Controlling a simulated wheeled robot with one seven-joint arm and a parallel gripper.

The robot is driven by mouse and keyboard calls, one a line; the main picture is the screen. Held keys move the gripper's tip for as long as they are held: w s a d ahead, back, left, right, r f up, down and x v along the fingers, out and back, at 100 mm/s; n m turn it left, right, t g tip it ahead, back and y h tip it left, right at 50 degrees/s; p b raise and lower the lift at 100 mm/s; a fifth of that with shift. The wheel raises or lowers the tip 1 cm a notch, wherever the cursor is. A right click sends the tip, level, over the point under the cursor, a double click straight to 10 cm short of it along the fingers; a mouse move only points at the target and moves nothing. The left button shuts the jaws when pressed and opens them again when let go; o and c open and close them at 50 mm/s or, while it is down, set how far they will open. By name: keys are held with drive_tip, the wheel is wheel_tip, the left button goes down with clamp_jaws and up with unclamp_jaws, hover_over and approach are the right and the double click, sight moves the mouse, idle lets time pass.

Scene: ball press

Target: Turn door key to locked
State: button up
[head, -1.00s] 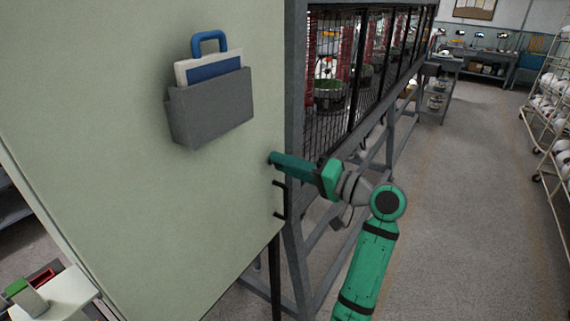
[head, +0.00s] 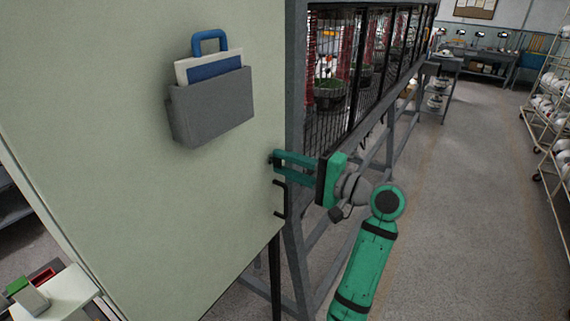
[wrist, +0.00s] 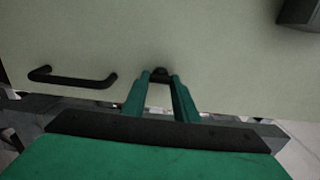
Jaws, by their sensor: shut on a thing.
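The pale green cabinet door (head: 110,140) fills the left of the head view and the top of the wrist view (wrist: 210,35). A small dark door key (wrist: 160,73) sits at the door surface near its right edge in the head view. My gripper (head: 277,162) is at that edge, just above the black handle (head: 280,200). In the wrist view my gripper (wrist: 160,80) has its two green fingers shut on the key, one on each side. The fingertips cover much of the key, so its exact angle is hard to read.
A grey document holder (head: 212,105) with a blue clipboard sticks out from the door. A grey frame with black mesh (head: 330,115) stands right of the door. Ball racks (head: 550,120) are at the far right. The floor (head: 460,220) between is clear.

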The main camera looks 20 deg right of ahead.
drive_tip(key=o, duration=1.1)
drive_tip(key=shift+c, duration=0.2)
drive_tip(key=shift+s+d, duration=0.15)
drive_tip(key=shift+d, duration=0.15)
drive_tip(key=v, duration=1)
drive_tip(key=shift+s, duration=0.2)
drive_tip(key=shift+w, duration=0.1)
